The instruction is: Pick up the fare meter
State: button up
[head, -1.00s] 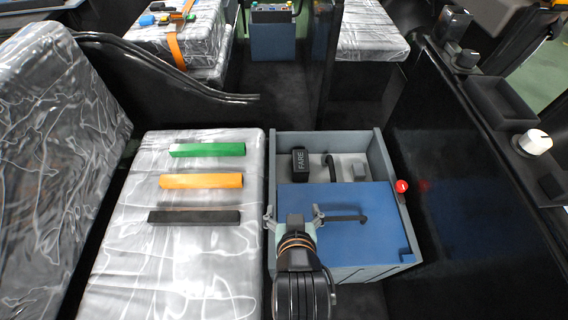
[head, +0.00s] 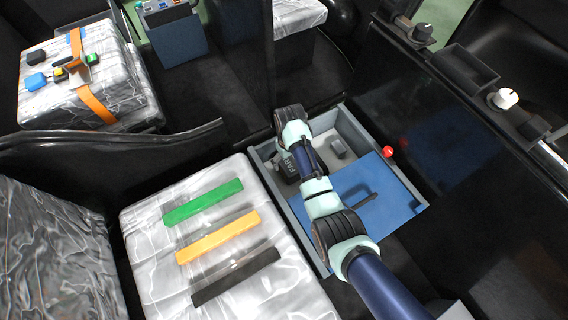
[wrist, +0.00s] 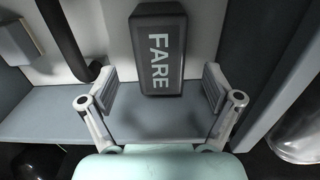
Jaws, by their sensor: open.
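The fare meter is a black block marked FARE (head: 290,165) in the back left of the open part of a grey box (head: 408,183). My gripper (wrist: 159,78) is open, with one finger to each side of the meter's near end. A gap shows on both sides, so nothing is held. I cannot tell the height of the fingertips over the box floor.
A blue panel with a dark handle (head: 364,202) covers the box's front part. A small grey block (head: 338,147) and a dark curved handle (wrist: 65,40) are beside the meter. A red knob (head: 388,151) sits at the right wall. Green, orange and black bars lie on the left seat (head: 150,235).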

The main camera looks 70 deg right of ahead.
aim_at(288, 163)
notch_tip(288, 163, down, 5)
jog(key=b, duration=0.4)
jog(key=shift+f, duration=0.2)
jog(key=shift+r, duration=0.15)
jog(key=shift+c, duration=0.4)
jog(key=c, duration=1.6)
